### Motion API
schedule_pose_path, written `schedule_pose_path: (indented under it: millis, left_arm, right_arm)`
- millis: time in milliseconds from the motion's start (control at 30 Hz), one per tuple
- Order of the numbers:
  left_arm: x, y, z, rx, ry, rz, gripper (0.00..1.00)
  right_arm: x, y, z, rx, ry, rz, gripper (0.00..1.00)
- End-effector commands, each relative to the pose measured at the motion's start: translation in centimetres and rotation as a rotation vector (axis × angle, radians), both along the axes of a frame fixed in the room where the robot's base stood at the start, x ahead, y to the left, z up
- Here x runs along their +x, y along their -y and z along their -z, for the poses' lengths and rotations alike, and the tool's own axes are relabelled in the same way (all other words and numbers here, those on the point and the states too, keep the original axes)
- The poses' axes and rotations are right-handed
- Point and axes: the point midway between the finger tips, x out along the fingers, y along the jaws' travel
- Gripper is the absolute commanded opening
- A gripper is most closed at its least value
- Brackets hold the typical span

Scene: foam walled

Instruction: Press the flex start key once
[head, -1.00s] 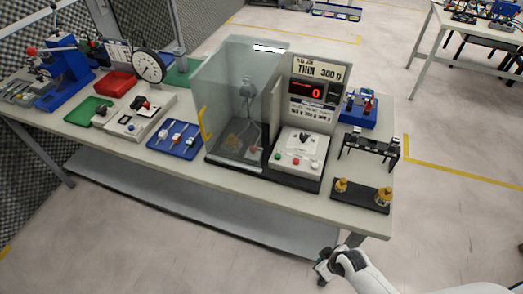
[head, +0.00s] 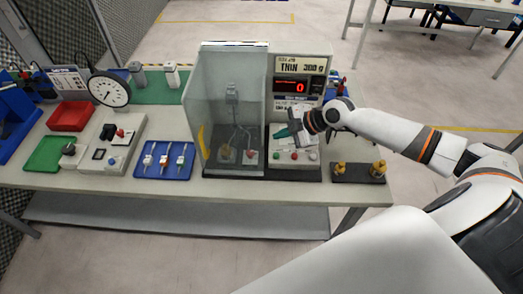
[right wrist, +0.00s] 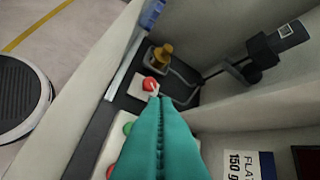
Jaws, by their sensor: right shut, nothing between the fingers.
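The test machine has a clear-walled chamber (head: 207,100) and a light control panel (head: 284,165) with a green key (head: 277,156), a red key (head: 294,156) and a white key (head: 312,155). No key lettering is legible, so I cannot tell which is flex start. My right gripper (head: 283,132), with teal fingers, is shut and empty above the panel. In the right wrist view its closed fingertips (right wrist: 160,100) point towards the panel's edge by the chamber. The panel's green key (right wrist: 127,129) shows left of them. A red knob (right wrist: 150,84) lies beyond. My left gripper is out of view.
The display (head: 292,87) above the panel reads 0, under a sign reading THIN 300 g. A dark stand with brass pieces (head: 359,179) is right of the machine. A blue tray (head: 165,172) and a dial gauge (head: 109,89) stand left. The table's front edge is clear.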

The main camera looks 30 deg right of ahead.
Motion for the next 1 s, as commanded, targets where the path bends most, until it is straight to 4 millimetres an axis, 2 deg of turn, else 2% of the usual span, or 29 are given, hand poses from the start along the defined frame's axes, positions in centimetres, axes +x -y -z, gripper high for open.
schedule_pose_path:
  millis: [167, 567, 767, 1000]
  left_arm:
    - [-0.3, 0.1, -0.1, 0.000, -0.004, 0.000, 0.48]
    - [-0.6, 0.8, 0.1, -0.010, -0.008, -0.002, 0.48]
    - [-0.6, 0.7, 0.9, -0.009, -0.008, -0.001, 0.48]
    - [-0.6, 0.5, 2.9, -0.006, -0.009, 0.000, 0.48]
  right_arm:
    - [0.5, 0.9, -1.2, -0.009, 0.025, -0.010, 0.00]
    - [0.5, 0.9, -1.0, -0.008, 0.027, -0.010, 0.00]
    - [0.5, 0.9, 0.3, -0.007, 0.025, -0.010, 0.00]
    - [0.5, 0.9, 3.5, -0.008, 0.024, -0.010, 0.00]
